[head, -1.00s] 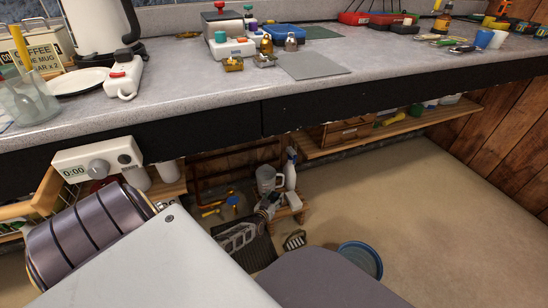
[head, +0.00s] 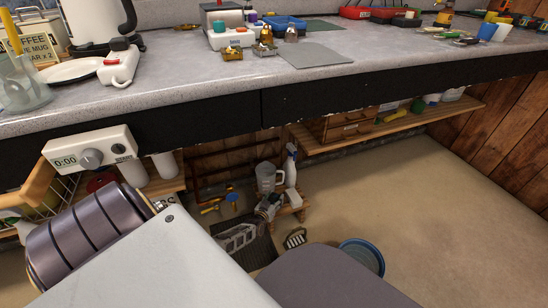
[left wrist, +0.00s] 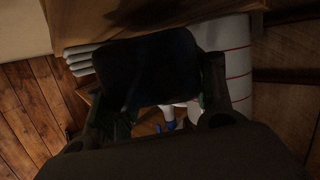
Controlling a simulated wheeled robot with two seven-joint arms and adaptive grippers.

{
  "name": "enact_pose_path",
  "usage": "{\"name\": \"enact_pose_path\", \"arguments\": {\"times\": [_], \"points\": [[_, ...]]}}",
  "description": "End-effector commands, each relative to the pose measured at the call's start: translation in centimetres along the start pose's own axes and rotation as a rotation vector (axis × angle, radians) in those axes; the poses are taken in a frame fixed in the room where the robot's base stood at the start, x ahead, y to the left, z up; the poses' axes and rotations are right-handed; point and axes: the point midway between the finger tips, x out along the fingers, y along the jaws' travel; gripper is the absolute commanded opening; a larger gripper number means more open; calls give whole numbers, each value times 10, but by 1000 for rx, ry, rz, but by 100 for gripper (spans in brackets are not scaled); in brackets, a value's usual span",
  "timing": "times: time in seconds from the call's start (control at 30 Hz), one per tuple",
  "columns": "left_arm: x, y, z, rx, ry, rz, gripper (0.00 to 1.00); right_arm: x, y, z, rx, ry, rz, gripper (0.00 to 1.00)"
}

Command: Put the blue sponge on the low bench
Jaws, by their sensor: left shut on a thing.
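In the left wrist view my left gripper (left wrist: 162,78) is shut on a dark blue block (left wrist: 150,62), which looks like the blue sponge; the picture is dim. In the head view only my left arm shows at the lower left, and the fingers and sponge are hidden. A small low wooden bench (head: 301,214) stands on the floor under the counter, bearing a spray bottle (head: 290,168) and other items. I cannot tell whether this is the low bench named. My right gripper is not in view.
The grey counter (head: 200,92) runs across above, with its black front edge overhanging. A long wooden shelf (head: 400,127) holds a wooden box and bottles at right. A blue round tub (head: 364,254) and a black crate (head: 255,247) stand on the floor. The floor at right is clear.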

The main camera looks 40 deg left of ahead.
Motion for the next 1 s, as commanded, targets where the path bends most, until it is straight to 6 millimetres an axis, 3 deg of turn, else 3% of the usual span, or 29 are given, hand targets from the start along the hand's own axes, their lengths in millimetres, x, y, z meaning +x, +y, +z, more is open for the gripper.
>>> {"name": "enact_pose_path", "arguments": {"times": [0.2, 0.7, 0.73, 0.87, 1.0], "points": [[3, -1, 12, 1, 0, 0, 41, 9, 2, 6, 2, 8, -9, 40], [4, -1, 13, -1, 1, 0, 41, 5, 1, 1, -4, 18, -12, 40], [4, -1, 13, -1, 1, 0, 56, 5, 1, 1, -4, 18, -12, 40], [4, -1, 13, -1, 1, 0, 73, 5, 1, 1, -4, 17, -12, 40], [4, -1, 14, -1, 1, 0, 76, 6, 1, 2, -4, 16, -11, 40]]}}
